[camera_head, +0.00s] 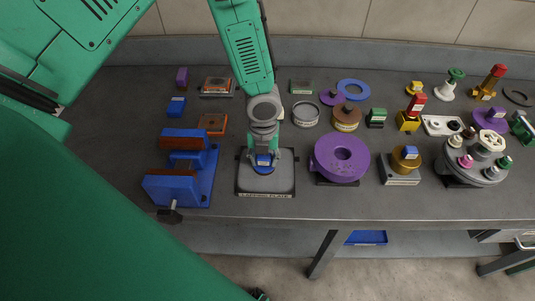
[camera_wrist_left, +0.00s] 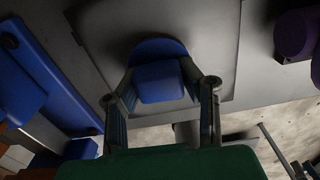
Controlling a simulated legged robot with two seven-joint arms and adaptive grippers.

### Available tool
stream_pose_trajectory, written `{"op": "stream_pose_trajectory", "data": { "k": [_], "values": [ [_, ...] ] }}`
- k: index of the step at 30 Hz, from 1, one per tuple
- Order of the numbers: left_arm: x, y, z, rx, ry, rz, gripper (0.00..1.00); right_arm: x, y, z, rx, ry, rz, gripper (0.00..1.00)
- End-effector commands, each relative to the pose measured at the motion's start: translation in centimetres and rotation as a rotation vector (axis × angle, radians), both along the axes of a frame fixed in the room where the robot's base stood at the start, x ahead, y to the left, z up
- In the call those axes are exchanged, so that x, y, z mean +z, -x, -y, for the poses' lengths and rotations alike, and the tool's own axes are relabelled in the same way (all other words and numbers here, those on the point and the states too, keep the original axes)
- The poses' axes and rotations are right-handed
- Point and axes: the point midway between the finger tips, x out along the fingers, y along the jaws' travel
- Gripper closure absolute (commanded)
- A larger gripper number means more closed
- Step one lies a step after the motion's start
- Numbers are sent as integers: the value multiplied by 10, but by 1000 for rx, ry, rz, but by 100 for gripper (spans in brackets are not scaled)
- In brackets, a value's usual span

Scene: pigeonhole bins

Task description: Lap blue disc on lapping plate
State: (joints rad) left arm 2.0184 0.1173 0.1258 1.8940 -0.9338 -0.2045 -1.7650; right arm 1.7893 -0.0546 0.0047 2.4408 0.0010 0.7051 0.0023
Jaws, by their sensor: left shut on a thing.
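The lapping plate (camera_head: 285,184) is a grey square slab with a dark rim and a label on its front edge, lying on the bench. The blue disc (camera_head: 263,161) is over the plate's middle, with a blue block-shaped grip on top. My left gripper (camera_head: 264,156) comes down from above and is shut on that grip. In the left wrist view the blue disc (camera_wrist_left: 158,50) and its block sit between my two fingers (camera_wrist_left: 160,95), over the grey plate (camera_wrist_left: 220,60). The disc looks down on the plate, but contact underneath is hidden. My right gripper is not in view.
A blue vise (camera_head: 183,171) stands close left of the plate. A purple round wheel (camera_head: 340,158) stands close right, with a brass piece on a grey base (camera_head: 401,174) beyond it. Several small parts line the back. The bench front edge is just below the plate.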

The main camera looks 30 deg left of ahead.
Motion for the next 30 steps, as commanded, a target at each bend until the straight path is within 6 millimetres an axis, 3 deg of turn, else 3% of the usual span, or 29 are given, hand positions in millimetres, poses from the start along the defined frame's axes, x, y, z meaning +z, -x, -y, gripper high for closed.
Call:
{"op": "stream_pose_trajectory", "data": {
  "k": [11, 30],
  "values": [
    [-1, -3, -25, 3, -1, -2, 100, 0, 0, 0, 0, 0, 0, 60],
    [0, 21, -23, 1, -1, -3, 100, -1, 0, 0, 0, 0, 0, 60]
  ]
}}
